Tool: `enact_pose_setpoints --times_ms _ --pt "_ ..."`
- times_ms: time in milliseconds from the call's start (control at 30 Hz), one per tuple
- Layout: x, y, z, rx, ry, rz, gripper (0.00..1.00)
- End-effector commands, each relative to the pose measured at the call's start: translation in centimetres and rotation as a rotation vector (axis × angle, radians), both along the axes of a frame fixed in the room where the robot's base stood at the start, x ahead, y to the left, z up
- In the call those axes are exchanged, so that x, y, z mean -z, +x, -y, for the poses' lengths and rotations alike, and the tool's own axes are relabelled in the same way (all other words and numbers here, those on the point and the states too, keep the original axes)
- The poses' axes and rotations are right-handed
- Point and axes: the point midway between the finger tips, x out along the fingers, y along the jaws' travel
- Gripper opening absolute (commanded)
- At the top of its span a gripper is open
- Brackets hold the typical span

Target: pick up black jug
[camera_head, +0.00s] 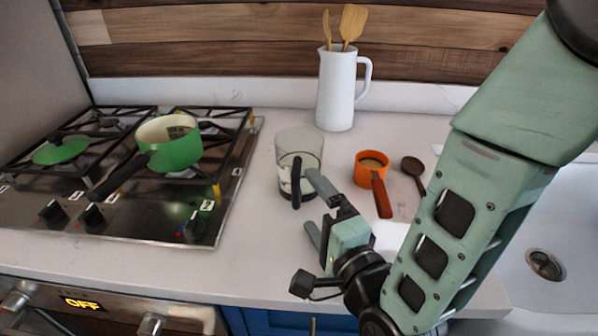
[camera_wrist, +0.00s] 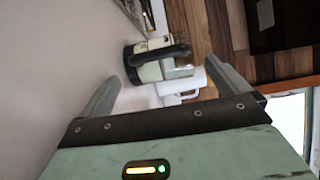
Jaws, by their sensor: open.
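The black jug (camera_head: 285,150) is a clear glass jug with a black handle and a dark base. It stands upright on the counter to the right of the stove, its handle facing the front. My gripper (camera_head: 313,206) is open and empty at the front right of the jug. Its upper finger overlaps the jug's lower right side in the head view; I cannot tell whether they touch. In the wrist view the jug (camera_wrist: 151,71) lies sideways beyond and between the open fingers (camera_wrist: 160,76), its black handle toward me.
A white pitcher (camera_head: 336,95) with wooden utensils stands behind the jug. An orange pot (camera_head: 371,160) and a dark wooden spoon (camera_head: 415,171) lie to the right. A green saucepan (camera_head: 176,151) is on the stove (camera_head: 120,210). The sink (camera_head: 560,235) is at the right. The counter's front left is clear.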

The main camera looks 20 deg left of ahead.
Motion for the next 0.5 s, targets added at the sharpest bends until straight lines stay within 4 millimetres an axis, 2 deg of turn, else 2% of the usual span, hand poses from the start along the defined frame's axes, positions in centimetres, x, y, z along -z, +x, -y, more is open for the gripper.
enact_pose_setpoints --times_ms 300,500 --pt "-0.2 3.2 -3.0 0.000 0.001 0.001 1.00" --pt "0.0 4.3 -3.9 0.000 -0.001 -0.001 1.00"
